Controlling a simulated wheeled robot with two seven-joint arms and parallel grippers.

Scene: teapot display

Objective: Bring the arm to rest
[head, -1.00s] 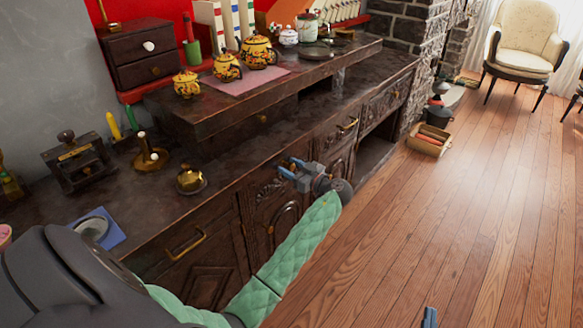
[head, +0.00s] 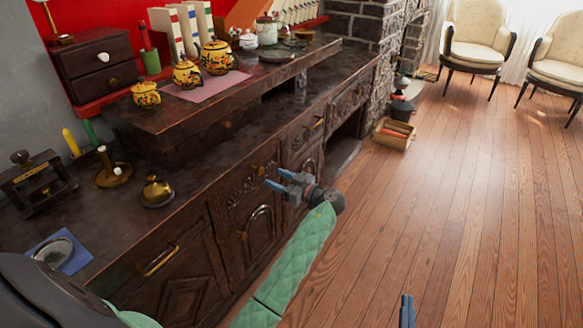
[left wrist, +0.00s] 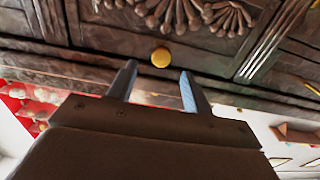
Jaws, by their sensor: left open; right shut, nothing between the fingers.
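My left gripper (head: 277,180) is open and empty in the head view, in front of the dark carved cabinet (head: 190,245), its fingers pointing left toward the cabinet front. In the left wrist view its two blue-lined fingers (left wrist: 158,82) stand apart, with a round brass knob (left wrist: 161,57) of the cabinet seen beyond the gap. My left arm wears a green quilted sleeve. The tip of my right gripper (head: 407,311) shows at the bottom edge of the head view. It is shut and empty, over the wooden floor.
A brass bell (head: 157,192) and a candle holder (head: 113,174) stand on the lower counter. A wooden crate (head: 393,134) and cream chairs (head: 475,31) stand on the floor.

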